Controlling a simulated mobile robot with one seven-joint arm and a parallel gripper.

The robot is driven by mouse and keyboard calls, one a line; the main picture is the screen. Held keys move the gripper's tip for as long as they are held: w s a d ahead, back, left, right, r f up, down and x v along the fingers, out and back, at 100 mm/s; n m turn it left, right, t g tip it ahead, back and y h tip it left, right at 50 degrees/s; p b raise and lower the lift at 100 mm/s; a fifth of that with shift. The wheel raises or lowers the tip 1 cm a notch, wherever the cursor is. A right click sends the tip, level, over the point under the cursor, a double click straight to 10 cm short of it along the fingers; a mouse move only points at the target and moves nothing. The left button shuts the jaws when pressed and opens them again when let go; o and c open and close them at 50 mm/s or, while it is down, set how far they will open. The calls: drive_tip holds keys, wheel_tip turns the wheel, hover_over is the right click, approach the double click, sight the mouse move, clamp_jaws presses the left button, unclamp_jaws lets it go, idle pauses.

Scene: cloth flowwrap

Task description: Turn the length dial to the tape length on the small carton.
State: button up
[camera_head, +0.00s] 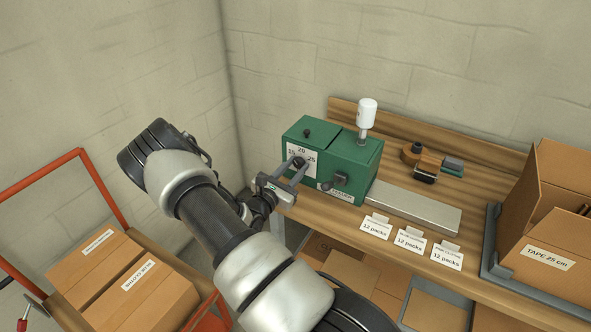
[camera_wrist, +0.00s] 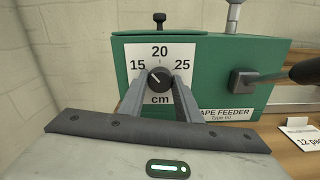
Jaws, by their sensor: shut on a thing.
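The green tape feeder (camera_head: 350,163) stands on the wooden bench and also fills the upper wrist view (camera_wrist: 225,75). Its white dial plate (camera_wrist: 182,52) reads 15 at left, 20 at top and 25 at right, with "cm" below. The black length dial (camera_wrist: 159,76) sits in the middle; a small light mark on it seems to point up and left, but is too small to read surely. My gripper (camera_wrist: 160,84) is shut on the dial, one finger on each side. The open carton (camera_head: 510,237) at the right bears a label (camera_head: 547,257) reading "TAPE 25 cm".
A dark lever (camera_wrist: 262,78) sticks out of the feeder's front, right of my gripper. A metal plate (camera_head: 412,207), several "12 packs" cards (camera_head: 410,239) and a tape dispenser (camera_head: 432,161) lie on the bench. A red-framed cart (camera_head: 75,157) holds cartons at left.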

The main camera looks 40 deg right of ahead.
drive_tip(key=m+b, duration=0.1)
drive_tip(key=m, duration=0.3)
drive_tip(key=shift+f+m, duration=0.1)
drive_tip(key=shift+m, duration=0.2)
drive_tip(key=shift+m+b, duration=0.85)
drive_tip(key=shift+m, duration=0.65)
drive_tip(key=o, duration=1.1)
drive_tip(key=shift+c, duration=0.2)
drive_tip(key=v, duration=1.7)
drive_tip(key=shift+a, duration=0.25)
drive_tip(key=shift+s+m, duration=0.1)
drive_tip(key=shift+m, duration=0.2)
